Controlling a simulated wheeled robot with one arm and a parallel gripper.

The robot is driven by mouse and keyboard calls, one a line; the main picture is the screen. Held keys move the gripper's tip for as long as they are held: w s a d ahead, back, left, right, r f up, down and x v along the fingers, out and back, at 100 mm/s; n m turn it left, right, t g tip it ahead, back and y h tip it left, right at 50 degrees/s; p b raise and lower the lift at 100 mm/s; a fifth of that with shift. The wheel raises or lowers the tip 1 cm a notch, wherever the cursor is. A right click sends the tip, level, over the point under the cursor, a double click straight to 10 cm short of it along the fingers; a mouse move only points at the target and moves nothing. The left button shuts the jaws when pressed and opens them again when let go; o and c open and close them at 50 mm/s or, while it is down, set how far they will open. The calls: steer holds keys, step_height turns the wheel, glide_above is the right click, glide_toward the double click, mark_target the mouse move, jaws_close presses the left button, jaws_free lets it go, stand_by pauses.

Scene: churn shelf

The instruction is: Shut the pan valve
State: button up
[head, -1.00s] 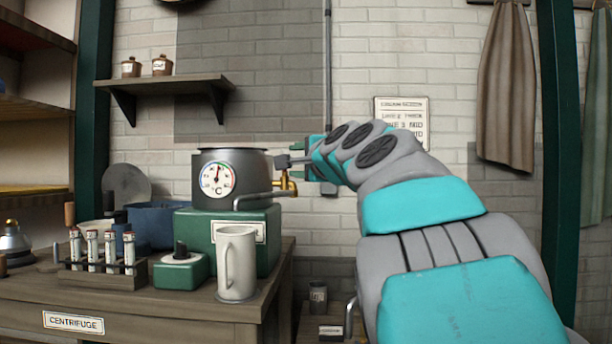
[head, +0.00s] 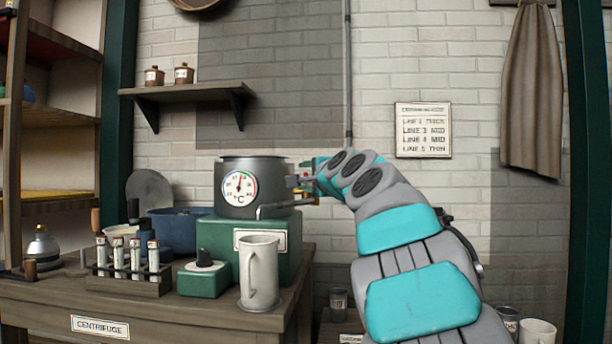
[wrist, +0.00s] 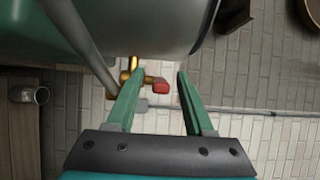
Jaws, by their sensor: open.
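The dark grey pan (head: 238,171) with a round temperature dial (head: 240,188) sits on a green box (head: 215,232) on the workbench. Its brass valve (wrist: 133,64) with a red handle (wrist: 160,87) shows in the wrist view, below the pan's side. In the head view the valve is mostly hidden by my gripper (head: 306,182), which is at the pan's right side. In the wrist view my gripper (wrist: 157,78) is open, its green fingers either side of the red handle. I cannot tell whether a finger touches it.
A bent pipe (head: 285,206) runs along the pan's front right. A white mug (head: 259,275), a small green knob box (head: 204,277) and a rack of vials (head: 130,284) stand on the workbench (head: 170,312). A wall shelf (head: 188,90) hangs above.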

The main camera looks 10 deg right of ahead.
jaws_close()
stand_by(0.5)
